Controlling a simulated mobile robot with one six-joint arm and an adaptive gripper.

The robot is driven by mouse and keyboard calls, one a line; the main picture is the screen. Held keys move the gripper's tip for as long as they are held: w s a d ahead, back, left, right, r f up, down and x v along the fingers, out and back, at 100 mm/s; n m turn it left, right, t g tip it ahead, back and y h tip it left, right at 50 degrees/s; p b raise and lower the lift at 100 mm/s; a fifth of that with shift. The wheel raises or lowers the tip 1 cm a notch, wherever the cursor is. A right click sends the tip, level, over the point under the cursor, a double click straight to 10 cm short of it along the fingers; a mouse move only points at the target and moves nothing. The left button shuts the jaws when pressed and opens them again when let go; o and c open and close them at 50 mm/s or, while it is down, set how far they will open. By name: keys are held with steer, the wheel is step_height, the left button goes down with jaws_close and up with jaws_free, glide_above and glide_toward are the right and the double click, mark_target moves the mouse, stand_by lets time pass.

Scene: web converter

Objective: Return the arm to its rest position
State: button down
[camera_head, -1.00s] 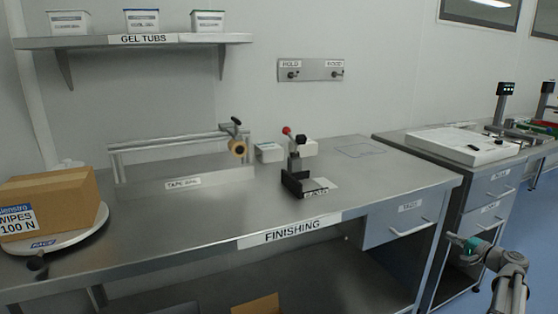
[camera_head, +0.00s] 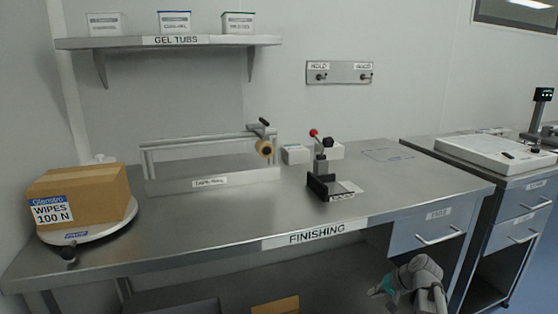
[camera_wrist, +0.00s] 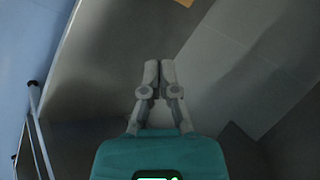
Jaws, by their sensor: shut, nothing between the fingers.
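My gripper (camera_wrist: 158,72) is shut and empty in the wrist view, its two fingers together at the tips. In the head view my gripper (camera_head: 376,290) is low at the lower right, in front of and below the front edge of the finishing bench (camera_head: 230,222). My arm is folded there, partly cut off by the bottom of the picture. The gripper touches nothing that I can make out.
The bench holds a wipes carton (camera_head: 95,195) on a round turntable (camera_head: 122,222), a tape stand (camera_head: 215,180) and a small lever press (camera_head: 320,180). Blue-grey drawers (camera_head: 428,226) stand close to my arm. The bench's lower shelf holds a brown box (camera_head: 275,306).

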steer(key=s+a+f+n+g+h, duration=0.4)
steer(key=s+a+n+g+h, duration=0.15)
steer(key=s+a, duration=0.65)
step_height(320, 180, up, 31)
steer(key=p, duration=3.1)
steer(key=shift+s+a+r+t+h+p, duration=0.2)
steer(key=shift+t+h+p, duration=0.1)
steer(key=shift+t+h, duration=0.15)
steer(key=shift+m, duration=0.25)
